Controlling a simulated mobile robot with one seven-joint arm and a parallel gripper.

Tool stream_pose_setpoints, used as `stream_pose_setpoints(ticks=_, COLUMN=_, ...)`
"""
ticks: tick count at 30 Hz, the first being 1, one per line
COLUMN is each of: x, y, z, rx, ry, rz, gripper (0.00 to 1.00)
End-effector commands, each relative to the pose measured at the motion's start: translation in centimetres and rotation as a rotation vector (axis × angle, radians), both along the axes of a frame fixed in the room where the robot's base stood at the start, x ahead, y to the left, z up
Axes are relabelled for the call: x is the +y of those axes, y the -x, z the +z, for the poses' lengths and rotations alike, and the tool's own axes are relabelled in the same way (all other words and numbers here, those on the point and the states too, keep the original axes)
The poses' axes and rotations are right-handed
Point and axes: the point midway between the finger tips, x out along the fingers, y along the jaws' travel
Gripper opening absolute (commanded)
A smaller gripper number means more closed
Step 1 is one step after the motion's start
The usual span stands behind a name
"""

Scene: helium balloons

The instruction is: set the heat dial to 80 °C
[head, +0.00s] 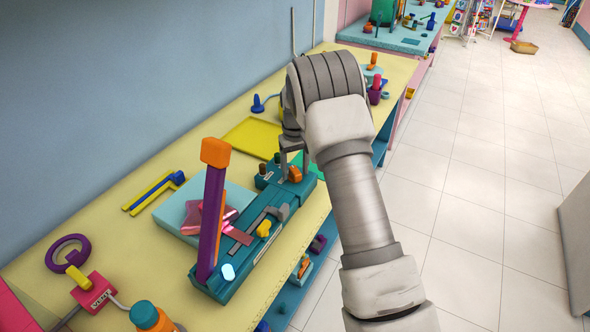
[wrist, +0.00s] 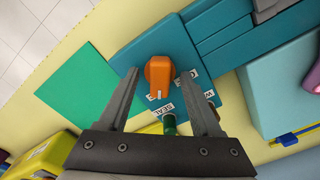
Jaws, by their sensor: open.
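The orange knob (wrist: 158,75), which looks like the heat dial, is on the teal sealer's end panel. It also shows in the head view (head: 295,174). My gripper (wrist: 160,77) is open, with one finger on each side of the knob; whether they touch it I cannot tell. White labels (wrist: 190,83) lie around the knob, partly cut off by the finger, and I cannot read the setting. A dark green knob (wrist: 169,125) is beside a label that seems to read SEAL. The teal sealer (head: 232,262) has a raised purple lever (head: 211,215) with an orange end.
The sealer is on a yellow workbench (head: 60,222) along the blue wall. A green sheet (wrist: 85,93) lies beside the panel. A yellow tray (head: 255,138) and a purple cup (head: 375,95) are farther back.

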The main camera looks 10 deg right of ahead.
Motion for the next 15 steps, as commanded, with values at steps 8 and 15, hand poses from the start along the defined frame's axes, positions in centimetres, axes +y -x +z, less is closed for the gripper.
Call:
stream_pose_setpoints(ticks=8, x=0.0, y=0.0, z=2.1, rx=-0.001, ry=0.000, rz=0.001, gripper=0.66)
stream_pose_setpoints(ticks=15, x=0.0, y=0.0, z=4.6, rx=-0.001, ry=0.000, rz=0.001, gripper=0.66)
